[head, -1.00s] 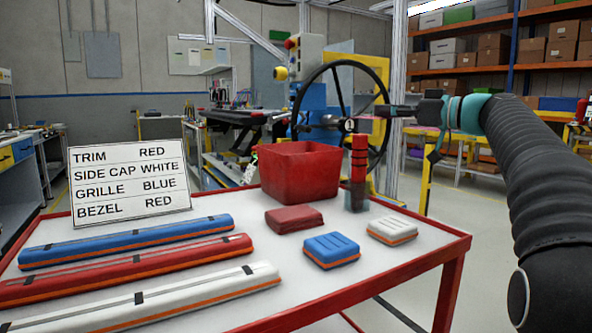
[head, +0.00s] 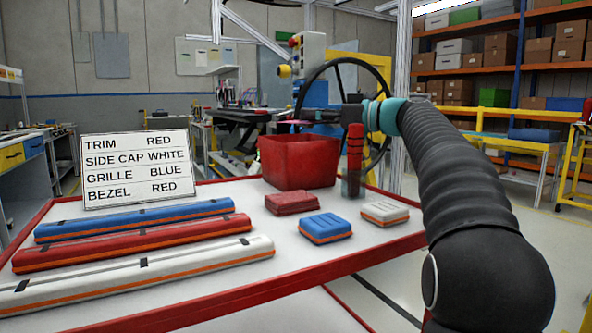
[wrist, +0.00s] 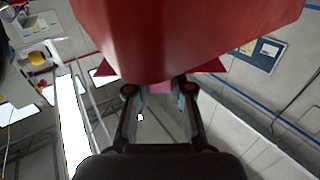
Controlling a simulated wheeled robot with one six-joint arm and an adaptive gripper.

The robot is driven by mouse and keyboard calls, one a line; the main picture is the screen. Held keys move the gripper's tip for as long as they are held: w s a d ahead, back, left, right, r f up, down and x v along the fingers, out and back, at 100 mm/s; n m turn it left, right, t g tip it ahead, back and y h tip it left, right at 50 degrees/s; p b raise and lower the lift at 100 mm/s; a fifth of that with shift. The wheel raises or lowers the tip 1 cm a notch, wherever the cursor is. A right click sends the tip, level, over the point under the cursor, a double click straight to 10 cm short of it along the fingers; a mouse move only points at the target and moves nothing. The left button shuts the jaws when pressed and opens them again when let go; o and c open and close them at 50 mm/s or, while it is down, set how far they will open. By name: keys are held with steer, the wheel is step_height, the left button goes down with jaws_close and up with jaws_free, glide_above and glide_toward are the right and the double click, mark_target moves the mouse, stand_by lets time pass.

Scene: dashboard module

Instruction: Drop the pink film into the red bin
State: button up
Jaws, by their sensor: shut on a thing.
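The red bin (head: 300,165) stands on the far side of the red-edged table in the head view. A large red surface, seemingly the bin (wrist: 190,35), fills the top there and hides much beyond. Dark pink corners stick out on both sides of it; they may be film.
A clear container with red rolls (head: 354,165) stands right of the bin. Red, blue and white blocks (head: 325,228) and long bars (head: 140,240) lie in front. A sign (head: 138,170) stands left. A black steering wheel (head: 385,95) is behind.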

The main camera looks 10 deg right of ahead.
steer(key=shift+f+b, duration=0.7)
steer(key=shift+f, duration=0.85)
steer(key=o, duration=0.8)
steer(key=shift+r, duration=4.95)
steer(key=shift+r, duration=0.15)
